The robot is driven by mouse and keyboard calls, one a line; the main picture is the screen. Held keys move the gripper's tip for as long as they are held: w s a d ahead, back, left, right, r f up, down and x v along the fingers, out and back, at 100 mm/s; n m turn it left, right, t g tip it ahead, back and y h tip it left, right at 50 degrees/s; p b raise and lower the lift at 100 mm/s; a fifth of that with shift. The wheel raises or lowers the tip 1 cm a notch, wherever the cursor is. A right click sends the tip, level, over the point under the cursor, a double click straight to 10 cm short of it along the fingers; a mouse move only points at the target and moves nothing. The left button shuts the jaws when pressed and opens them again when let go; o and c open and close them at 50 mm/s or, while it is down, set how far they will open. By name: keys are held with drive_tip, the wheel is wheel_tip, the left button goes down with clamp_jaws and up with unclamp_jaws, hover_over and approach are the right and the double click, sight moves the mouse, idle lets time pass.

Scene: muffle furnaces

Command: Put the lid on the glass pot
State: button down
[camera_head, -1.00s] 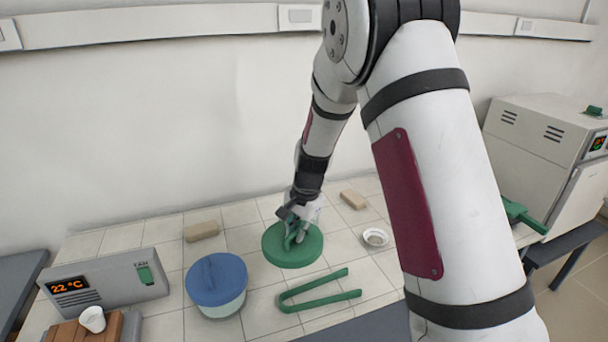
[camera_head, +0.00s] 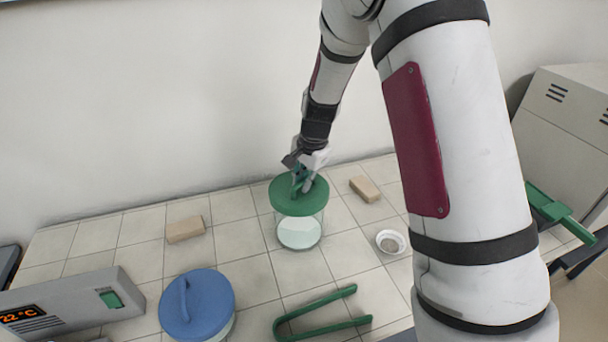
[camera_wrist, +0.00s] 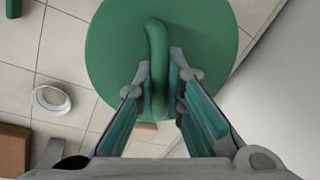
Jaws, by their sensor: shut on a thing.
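The green round lid (camera_head: 288,201) is held by its upright handle in my gripper (camera_head: 303,180). In the wrist view the fingers (camera_wrist: 161,72) are shut on both sides of the handle, and the lid (camera_wrist: 112,55) spreads out below them. The clear glass pot (camera_head: 300,235) stands upright on the tiled table. In the head view the lid appears at the top of the pot and roughly centred on it. I cannot tell whether it touches the rim. In the wrist view the lid hides the pot.
A blue-lidded pot (camera_head: 208,305) stands at the front left, with green tongs (camera_head: 318,304) to its right. Two tan blocks (camera_head: 185,229) (camera_head: 365,189) flank the glass pot. A small white dish (camera_head: 391,242) lies to its right. A grey control box (camera_head: 75,300) sits at the left.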

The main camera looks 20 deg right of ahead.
sight(304, 197)
drive_tip(key=shift+f+b, duration=0.9)
drive_tip(key=shift+f, duration=1.85)
drive_tip(key=shift+f+b, duration=0.5)
drive_tip(key=shift+f, duration=0.9)
drive_tip(key=c, duration=1.6)
unclamp_jaws()
drive_tip(key=shift+a, duration=0.1)
drive_tip(key=r, duration=0.4)
drive_tip(key=s+r, duration=0.1)
drive_tip(key=r, duration=0.3)
drive_tip(key=s+d+r, duration=0.1)
drive_tip(key=r, duration=0.3)
drive_tip(key=s+a+r+n+t, duration=0.2)
drive_tip(key=s+r+n, duration=0.4)
drive_tip(key=s+r, duration=0.7)
drive_tip(key=s+r+n, duration=0.2)
drive_tip(key=s+n, duration=0.1)
drive_tip(key=s, duration=0.3)
drive_tip(key=s+r+n+t+h, duration=0.1)
drive_tip(key=s+r+n, duration=0.2)
drive_tip(key=s, duration=0.4)
drive_tip(key=shift+s+d, duration=0.2)
drive_tip(key=shift+s, duration=0.05)
